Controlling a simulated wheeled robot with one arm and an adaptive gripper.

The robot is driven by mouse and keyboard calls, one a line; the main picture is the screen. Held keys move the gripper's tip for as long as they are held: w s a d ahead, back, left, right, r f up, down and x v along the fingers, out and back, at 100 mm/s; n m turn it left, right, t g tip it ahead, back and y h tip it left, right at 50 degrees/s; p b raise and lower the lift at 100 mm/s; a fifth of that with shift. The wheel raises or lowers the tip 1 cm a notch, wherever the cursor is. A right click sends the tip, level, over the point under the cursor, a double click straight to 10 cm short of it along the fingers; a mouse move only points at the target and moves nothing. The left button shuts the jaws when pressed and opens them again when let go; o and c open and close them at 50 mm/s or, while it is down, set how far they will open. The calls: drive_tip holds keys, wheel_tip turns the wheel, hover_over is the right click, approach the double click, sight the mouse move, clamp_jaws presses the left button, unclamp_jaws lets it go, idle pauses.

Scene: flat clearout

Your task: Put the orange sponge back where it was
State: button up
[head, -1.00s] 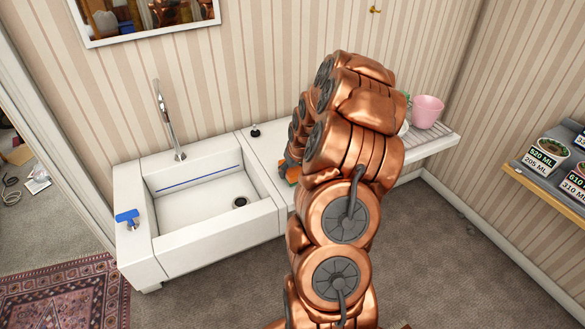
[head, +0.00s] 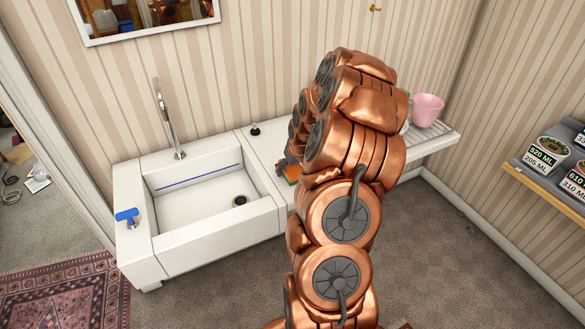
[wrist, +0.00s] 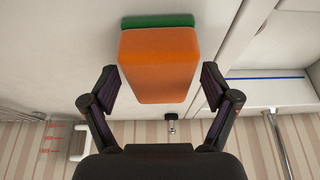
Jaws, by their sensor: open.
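The orange sponge (wrist: 159,65), with a green layer along its far edge, is at the white counter in the wrist view. My gripper (wrist: 159,84) is open, with one finger on each side of the sponge and a gap showing at both sides. In the head view a small orange part of the sponge (head: 291,172) shows at the counter right of the sink. My copper arm hides most of the gripper and the rest of the sponge there.
The white sink (head: 200,205) is left of the sponge, with a tall tap (head: 167,120) behind it. A blue object (head: 127,217) is on its left ledge. A pink cup (head: 427,110) stands on the ribbed right end. A shelf with labelled tubs (head: 545,155) is at far right.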

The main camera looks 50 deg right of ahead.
drive_tip(key=b+v, duration=0.3)
drive_tip(key=v, duration=0.8)
drive_tip(key=shift+a+r, duration=0.2)
drive_tip(key=shift+r, duration=0.05)
drive_tip(key=s+a+r+n+g+y, duration=0.1)
drive_tip(key=s+a+r, duration=0.15)
drive_tip(key=a, duration=0.95)
drive_tip(key=s+a+r+n+g+y, duration=0.15)
drive_tip(key=s+a, duration=0.25)
drive_tip(key=a, duration=0.8)
drive_tip(key=s+a+g, duration=0.1)
drive_tip(key=s+a, duration=0.4)
drive_tip(key=s, duration=0.4)
drive_tip(key=s+a+n+g+h, duration=0.1)
drive_tip(key=s+a+g, duration=0.1)
drive_tip(key=s+a, duration=0.4)
drive_tip(key=s, duration=0.4)
drive_tip(key=shift+s+a+f, duration=0.2)
drive_tip(key=shift+a+f, duration=0.05)
drive_tip(key=shift+f, duration=0.1)
drive_tip(key=shift+g, duration=0.25)
